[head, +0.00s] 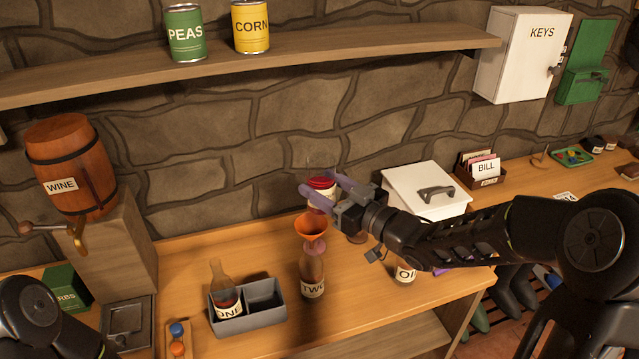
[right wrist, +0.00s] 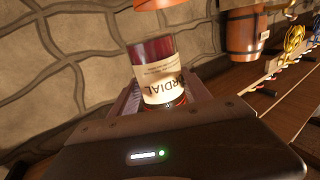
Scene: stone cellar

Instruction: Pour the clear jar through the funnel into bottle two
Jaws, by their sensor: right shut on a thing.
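My right gripper (head: 325,190) has purple fingers and is shut on the clear jar (head: 321,187), which holds red liquid. In the right wrist view the jar (right wrist: 157,75) carries a cream label reading CORDIAL. The jar is above and just behind the orange funnel (head: 312,226); I cannot tell its exact tilt. The funnel sits in the mouth of bottle two (head: 312,270), which stands upright on the table. The funnel's edge (right wrist: 155,3) shows at the top of the right wrist view. My left gripper is out of view; only part of my left arm shows at lower left.
A grey two-compartment tray (head: 258,322) holds bottle one (head: 224,290) on its left; its right compartment is empty. An oil container (head: 405,274) stands under my right forearm. A white lidded box (head: 410,176) is behind it. The wine barrel (head: 70,165) is at left.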

